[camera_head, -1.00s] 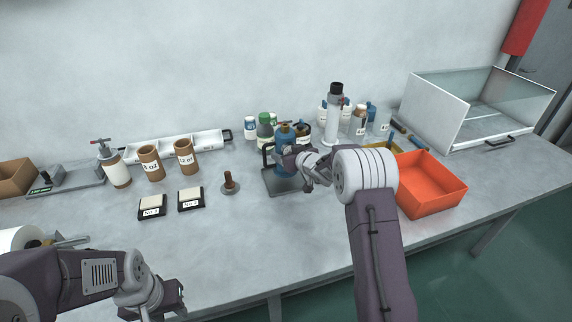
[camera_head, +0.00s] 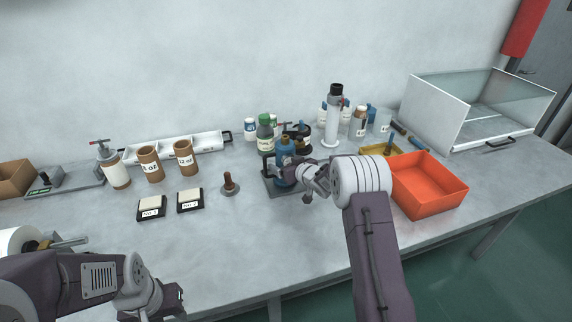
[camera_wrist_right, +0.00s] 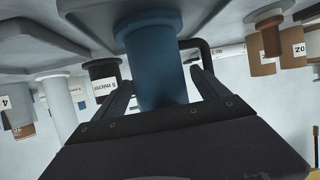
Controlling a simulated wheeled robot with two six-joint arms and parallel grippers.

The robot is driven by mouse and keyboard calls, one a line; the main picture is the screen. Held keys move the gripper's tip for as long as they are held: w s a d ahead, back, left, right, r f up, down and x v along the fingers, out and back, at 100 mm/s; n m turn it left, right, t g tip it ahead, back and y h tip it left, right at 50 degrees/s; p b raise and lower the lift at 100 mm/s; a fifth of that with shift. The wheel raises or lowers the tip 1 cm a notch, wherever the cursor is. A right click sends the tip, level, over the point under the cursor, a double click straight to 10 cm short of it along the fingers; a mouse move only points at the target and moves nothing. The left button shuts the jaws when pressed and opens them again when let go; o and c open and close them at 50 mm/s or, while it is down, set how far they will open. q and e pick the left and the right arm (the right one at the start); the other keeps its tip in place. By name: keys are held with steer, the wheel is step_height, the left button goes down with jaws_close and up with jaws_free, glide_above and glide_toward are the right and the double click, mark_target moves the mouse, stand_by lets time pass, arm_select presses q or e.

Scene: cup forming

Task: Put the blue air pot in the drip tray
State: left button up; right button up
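The blue air pot (camera_head: 285,165) stands upright on the dark grey drip tray (camera_head: 270,186) near the middle of the bench. In the right wrist view, which looks upside down, the pot (camera_wrist_right: 155,65) is between my right gripper's fingers (camera_wrist_right: 163,85), with narrow gaps at its sides. Its wide base faces the grey tray surface at the top. In the head view my right gripper (camera_head: 303,180) is at the pot's right front side, partly hiding it and the tray. My left gripper (camera_head: 168,300) is low at front left, away from the pot; its fingers are unclear.
Several bottles, including a green-capped one (camera_head: 265,132), stand close behind the pot. A white column (camera_head: 332,122) and an orange bin (camera_head: 428,185) are to the right. A brown-knobbed tamper (camera_head: 230,184) is to the left. The bench front is clear.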

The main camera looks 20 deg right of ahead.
steer(key=shift+r, duration=0.1)
steer(key=shift+s+r, duration=0.15)
steer(key=shift+s, duration=0.05)
steer(key=v, duration=1.1)
steer(key=shift+s, duration=0.3)
steer(key=shift+d+r, duration=0.1)
